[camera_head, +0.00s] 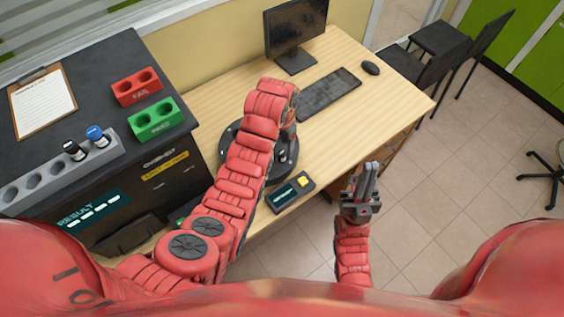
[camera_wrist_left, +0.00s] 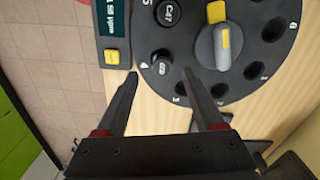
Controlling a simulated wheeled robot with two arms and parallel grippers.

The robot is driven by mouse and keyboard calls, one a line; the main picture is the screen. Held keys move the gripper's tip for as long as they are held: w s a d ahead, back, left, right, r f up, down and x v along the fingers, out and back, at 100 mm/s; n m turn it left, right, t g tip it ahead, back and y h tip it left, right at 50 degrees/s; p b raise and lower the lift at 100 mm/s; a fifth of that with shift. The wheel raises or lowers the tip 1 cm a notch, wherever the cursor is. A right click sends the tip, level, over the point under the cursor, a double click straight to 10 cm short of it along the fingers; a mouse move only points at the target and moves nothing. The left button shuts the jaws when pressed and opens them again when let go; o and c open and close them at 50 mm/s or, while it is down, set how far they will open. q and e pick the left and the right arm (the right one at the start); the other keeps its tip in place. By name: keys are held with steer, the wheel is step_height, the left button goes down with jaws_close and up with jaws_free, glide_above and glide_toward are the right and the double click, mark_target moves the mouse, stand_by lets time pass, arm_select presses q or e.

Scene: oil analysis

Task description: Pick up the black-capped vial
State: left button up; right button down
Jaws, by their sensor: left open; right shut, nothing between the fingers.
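A black-capped vial (camera_head: 75,151) stands in the grey rack (camera_head: 52,173) at the left of the head view, beside a blue-capped vial (camera_head: 98,136). In the left wrist view, a dark-topped vial (camera_wrist_left: 161,69) stands in the round black carousel (camera_wrist_left: 198,88) near the number 4, and another dark round top (camera_wrist_left: 168,13) sits near number 5. My left gripper (camera_wrist_left: 161,77) is open, its fingertips on either side of the vial near 4, with no contact visible. In the head view my left arm hides most of it. My right gripper (camera_head: 369,180) is shut and empty, off the desk's front edge.
A small device with a yellow button (camera_head: 291,192) lies beside the carousel. A red block (camera_head: 136,87) and a green block (camera_head: 155,121) with holes stand on the dark counter near a clipboard (camera_head: 42,102). A monitor (camera_head: 295,27) and keyboard (camera_head: 328,93) occupy the back of the desk.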

mark_target(282, 152)
arm_select(q)
steer(key=shift+f+p, duration=0.9)
steer(key=shift+p, duration=0.1)
steer(key=shift+w+f+p, duration=0.2)
steer(key=shift+f+p, duration=0.3)
steer(key=shift+f, duration=0.4)
steer(key=shift+f+p, duration=0.3)
steer(key=shift+f, duration=0.7)
jaws_close()
